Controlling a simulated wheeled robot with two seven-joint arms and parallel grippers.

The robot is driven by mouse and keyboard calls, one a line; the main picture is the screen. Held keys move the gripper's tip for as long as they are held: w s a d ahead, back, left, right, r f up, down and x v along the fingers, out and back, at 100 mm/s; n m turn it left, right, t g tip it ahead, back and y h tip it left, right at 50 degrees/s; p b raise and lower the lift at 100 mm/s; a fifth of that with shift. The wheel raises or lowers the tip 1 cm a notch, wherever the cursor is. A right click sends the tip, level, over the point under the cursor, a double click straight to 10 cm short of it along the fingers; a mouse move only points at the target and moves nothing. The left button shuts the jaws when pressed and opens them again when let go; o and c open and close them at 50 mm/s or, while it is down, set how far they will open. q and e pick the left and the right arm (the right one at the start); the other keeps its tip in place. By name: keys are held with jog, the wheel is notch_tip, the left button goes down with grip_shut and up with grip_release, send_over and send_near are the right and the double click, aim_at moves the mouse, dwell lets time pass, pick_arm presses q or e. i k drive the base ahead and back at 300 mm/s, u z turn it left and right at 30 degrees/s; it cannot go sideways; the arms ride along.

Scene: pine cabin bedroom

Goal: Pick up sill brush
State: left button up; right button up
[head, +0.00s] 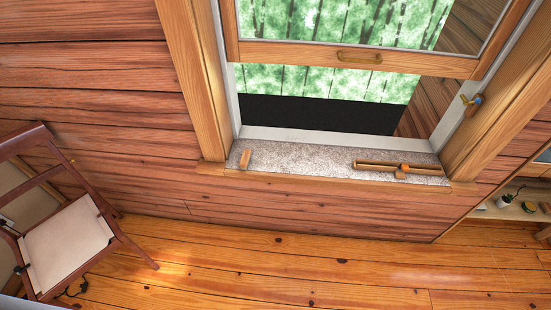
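The grey speckled window sill (300,161) lies below a raised wooden window sash. A small tan wooden block-shaped piece (246,158) sits near its left end; it may be the sill brush, but bristles cannot be made out. A long brown wooden bar (375,164) with an orange-brown piece (402,171) at its middle lies along the right part of the sill. I cannot tell for sure which of these is the brush. Neither of my grippers is in view.
The sash (360,58) hangs above an open gap. A metal catch (470,101) is on the right frame. A chair (66,241) stands at the left. A low shelf (515,209) with a small plant is at the right. The wooden floor (270,262) below the sill is clear.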

aim_at(243, 163)
jog(key=z, duration=1.05)
jog(key=i, duration=1.7)
jog(key=u, duration=0.85)
